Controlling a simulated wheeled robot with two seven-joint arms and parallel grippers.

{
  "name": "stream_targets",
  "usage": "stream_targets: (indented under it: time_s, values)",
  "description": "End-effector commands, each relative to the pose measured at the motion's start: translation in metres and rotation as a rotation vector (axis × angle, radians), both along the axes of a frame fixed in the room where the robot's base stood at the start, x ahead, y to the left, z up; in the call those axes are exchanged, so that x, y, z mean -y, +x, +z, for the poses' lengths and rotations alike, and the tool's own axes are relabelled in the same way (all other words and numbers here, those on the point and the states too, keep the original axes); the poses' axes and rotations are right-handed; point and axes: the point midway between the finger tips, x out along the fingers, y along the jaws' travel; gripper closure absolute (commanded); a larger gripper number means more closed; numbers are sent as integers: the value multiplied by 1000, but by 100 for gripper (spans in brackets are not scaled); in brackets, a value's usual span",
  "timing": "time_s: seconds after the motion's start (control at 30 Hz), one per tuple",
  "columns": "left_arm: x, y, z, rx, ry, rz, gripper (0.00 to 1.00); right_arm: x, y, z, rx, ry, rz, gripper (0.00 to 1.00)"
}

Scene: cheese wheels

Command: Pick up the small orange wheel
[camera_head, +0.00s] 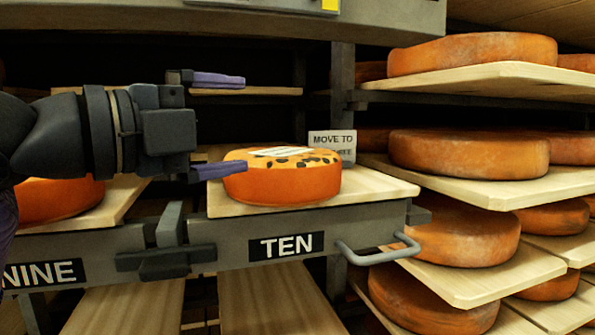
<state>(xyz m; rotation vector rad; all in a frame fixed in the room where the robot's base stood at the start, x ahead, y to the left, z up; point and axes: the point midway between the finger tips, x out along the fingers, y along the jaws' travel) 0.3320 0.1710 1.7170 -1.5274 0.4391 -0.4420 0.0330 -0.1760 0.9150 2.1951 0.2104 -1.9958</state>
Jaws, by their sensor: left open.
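The small orange wheel (285,185) lies flat on a pale wooden board (385,188) on the pulled-out shelf marked TEN. Its top is yellowish with dark spots and carries a whitish label (281,151). My left gripper (245,125) comes in from the left with its two purple-tipped fingers wide apart and nothing between them. One finger is high above the wheel's left side. The other overlaps the wheel's left edge in the picture; I cannot tell whether it touches. My right gripper is not in view.
A "MOVE TO" card (333,145), partly hidden, stands behind the wheel. A grey handle (378,252) sticks out below the board. Another orange wheel (58,200) sits left on the shelf marked NINE. Larger wheels (468,154) fill the racks at right.

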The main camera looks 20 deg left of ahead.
Motion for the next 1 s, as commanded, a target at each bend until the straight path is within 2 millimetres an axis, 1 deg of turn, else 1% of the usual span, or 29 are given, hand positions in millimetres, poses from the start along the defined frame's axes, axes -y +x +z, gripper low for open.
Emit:
stream_targets:
  time_s: [0.03, 0.1, 0.2, 0.27, 0.33, 0.47, 0.6, 0.7, 0.8, 0.97, 1.0]
  values:
    - [0, 1, -19, -7, 3, 0, 0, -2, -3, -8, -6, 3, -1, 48]
    - [0, 1, -40, -8, 4, -1, 0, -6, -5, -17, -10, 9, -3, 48]
    - [1, 1, -63, -6, 3, -2, 0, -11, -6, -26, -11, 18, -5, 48]
    - [1, 0, -72, -6, 2, -4, 0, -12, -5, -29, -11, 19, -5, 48]
    - [6, 7, -64, -4, -1, -7, 0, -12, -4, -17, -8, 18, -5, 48]
    - [12, 16, -64, -3, -1, -8, 0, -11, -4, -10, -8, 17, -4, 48]
    - [28, 41, -60, -4, -1, -11, 0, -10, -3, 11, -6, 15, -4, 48]
    - [38, 56, -61, -4, -1, -9, 0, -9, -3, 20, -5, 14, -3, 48]
    - [42, 63, -64, -2, 0, -8, 0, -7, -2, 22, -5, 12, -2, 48]
    - [42, 63, -67, -1, 2, -7, 0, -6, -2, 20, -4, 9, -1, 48]
    - [42, 63, -67, -2, 1, -7, 4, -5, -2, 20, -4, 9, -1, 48]
